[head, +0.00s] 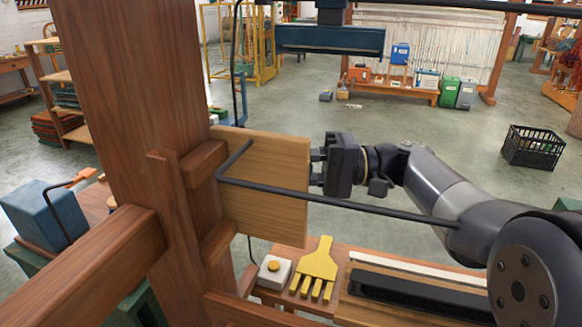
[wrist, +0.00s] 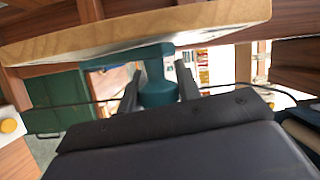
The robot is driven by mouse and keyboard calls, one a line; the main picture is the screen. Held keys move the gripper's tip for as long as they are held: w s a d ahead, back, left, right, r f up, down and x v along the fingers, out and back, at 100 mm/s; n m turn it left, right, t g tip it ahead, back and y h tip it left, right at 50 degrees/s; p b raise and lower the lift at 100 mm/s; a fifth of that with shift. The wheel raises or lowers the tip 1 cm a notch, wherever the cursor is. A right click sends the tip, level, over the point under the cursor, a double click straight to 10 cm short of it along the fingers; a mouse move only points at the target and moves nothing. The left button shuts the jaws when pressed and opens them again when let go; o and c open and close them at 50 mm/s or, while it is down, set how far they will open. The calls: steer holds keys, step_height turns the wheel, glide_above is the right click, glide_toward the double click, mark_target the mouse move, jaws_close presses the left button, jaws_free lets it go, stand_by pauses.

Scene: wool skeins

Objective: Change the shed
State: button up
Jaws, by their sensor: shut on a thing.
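My gripper (head: 317,168) is at the right edge of a flat light-wood board (head: 268,190) in the head view. The board sits against a thick dark-wood upright (head: 130,90) of the loom frame, between short wooden blocks. In the wrist view, my gripper's two dark fingers (wrist: 159,88) stand on either side of a teal knob (wrist: 158,92) and are shut on it. The knob joins a teal bar under the board (wrist: 140,32). In the head view the knob is hidden.
A bent black rod (head: 330,200) crosses in front of the board and my arm. A black crate (head: 532,147) stands on open floor at right.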

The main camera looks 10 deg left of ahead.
jaws_close()
steer(key=a+h+p, duration=0.1)
steer(key=h+p, duration=0.1)
steer(key=p, duration=0.1)
steer(key=a+m+h+p, duration=0.1)
steer(key=a+p, duration=0.1)
steer(key=p, duration=0.2)
steer(key=a+m+t+h+p, duration=0.1)
steer(key=h+p, duration=0.1)
steer(key=p, duration=0.2)
steer(key=shift+w+a+r+h, duration=0.2)
steer(key=shift+a+r+h, duration=0.05)
steer(key=shift+a+h, duration=0.05)
steer(key=shift+f, duration=0.1)
steer(key=o, duration=0.9)
jaws_free()
